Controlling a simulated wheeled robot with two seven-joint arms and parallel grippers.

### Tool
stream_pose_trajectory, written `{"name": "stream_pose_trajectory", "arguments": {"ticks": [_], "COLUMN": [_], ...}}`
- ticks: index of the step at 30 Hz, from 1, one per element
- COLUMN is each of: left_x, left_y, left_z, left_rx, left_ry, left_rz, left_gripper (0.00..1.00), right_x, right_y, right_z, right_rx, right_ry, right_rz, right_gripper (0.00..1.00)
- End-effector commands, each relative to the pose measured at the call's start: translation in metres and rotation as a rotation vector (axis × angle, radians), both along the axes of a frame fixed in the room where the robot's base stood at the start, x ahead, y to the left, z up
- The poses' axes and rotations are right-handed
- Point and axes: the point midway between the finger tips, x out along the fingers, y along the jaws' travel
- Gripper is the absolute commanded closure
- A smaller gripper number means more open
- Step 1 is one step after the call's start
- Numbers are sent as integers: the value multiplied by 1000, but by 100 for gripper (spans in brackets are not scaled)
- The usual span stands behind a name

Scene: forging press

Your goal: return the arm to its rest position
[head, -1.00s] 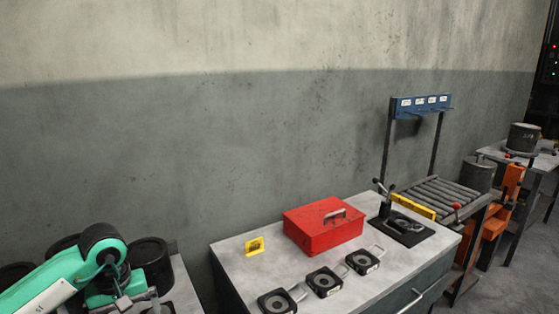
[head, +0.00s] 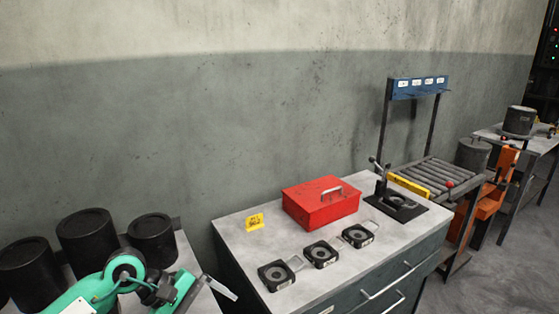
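My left arm, green with dark joints, comes in from the bottom left. My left gripper (head: 222,291) is at its end, over the right part of the left bench (head: 186,258). Pale grey finger parts show, but I cannot tell whether they are apart or closed. Nothing is clearly seen held in it. Several black cylinders (head: 86,236) stand on that bench behind the arm. My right arm and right gripper are not in view.
A grey cabinet (head: 240,238) carries a red box (head: 320,203), a yellow tag (head: 255,222), several square black ring blocks (head: 276,275) and a dark fixture (head: 396,205). A roller stand (head: 432,175) with a blue rail (head: 418,87) stands beyond. Floor shows at right.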

Motion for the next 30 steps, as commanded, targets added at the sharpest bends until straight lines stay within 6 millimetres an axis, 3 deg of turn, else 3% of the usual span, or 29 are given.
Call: {"name": "stream_pose_trajectory", "arguments": {"ticks": [3,6,9,12,16,20,23,29,30], "left_x": [-16,-23,-24,-19,-5,11,21,23,18], "left_y": [-47,-72,-85,-84,-66,-34,-6,51,60], "left_z": [22,50,79,104,124,125,110,46,28], "left_rx": [-294,-544,-784,-1018,-1307,-1583,-1785,-2169,2103], "left_ry": [130,273,441,628,898,1187,1419,1876,-1843], "left_rz": [101,206,317,435,596,766,904,1207,-1193], "left_gripper": [0,0,0,0,0,0,0,0,0], "right_x": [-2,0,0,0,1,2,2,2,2], "right_y": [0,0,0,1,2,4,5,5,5], "right_z": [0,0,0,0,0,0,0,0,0], "right_rx": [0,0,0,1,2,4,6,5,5], "right_ry": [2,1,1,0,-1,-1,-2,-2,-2], "right_rz": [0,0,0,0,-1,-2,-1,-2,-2], "right_gripper": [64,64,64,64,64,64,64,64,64]}}
